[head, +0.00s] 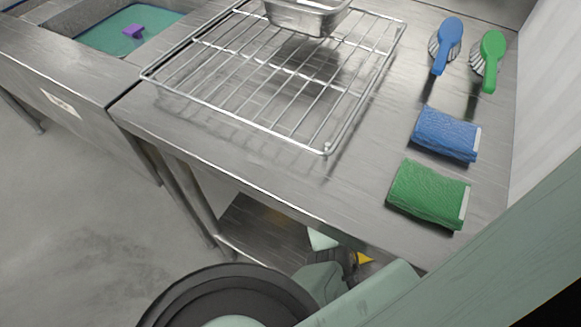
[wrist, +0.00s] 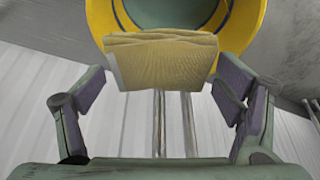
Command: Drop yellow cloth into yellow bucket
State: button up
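In the wrist view the yellow bucket (wrist: 258,32) is at the top, with a yellow rim and a grey-green inside. The yellow cloth (wrist: 165,62), folded, with a pale strip on its left edge, overlaps the near side of the bucket's opening. My gripper (wrist: 160,80) has its fingers spread wide, one on each side of the cloth's lower part. The cloth lies at or just beyond the fingertips; I cannot tell whether it touches them or the bucket. In the head view only a small yellow patch (head: 364,258) shows below the table edge, mostly hidden by my arm.
A steel table (head: 290,195) holds a wire rack (head: 250,105) with a metal pan (head: 305,18), blue (head: 445,45) and green (head: 490,60) brushes, and blue (head: 446,133) and green (head: 428,194) cloths. A sink (head: 105,40) with a purple block (head: 132,31) is at upper left. Floor at left is clear.

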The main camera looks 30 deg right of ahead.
jog(key=shift+o, duration=1.3)
jog(key=shift+s+a+r, duration=0.15)
jog(key=shift+r, duration=0.35)
jog(key=v, duration=0.3)
jog(key=shift+r, duration=0.2)
jog(key=s+a, duration=0.6)
jog(key=s, duration=0.4)
jog(key=shift+s+a+r, duration=0.2)
jog(key=shift+a, duration=0.2)
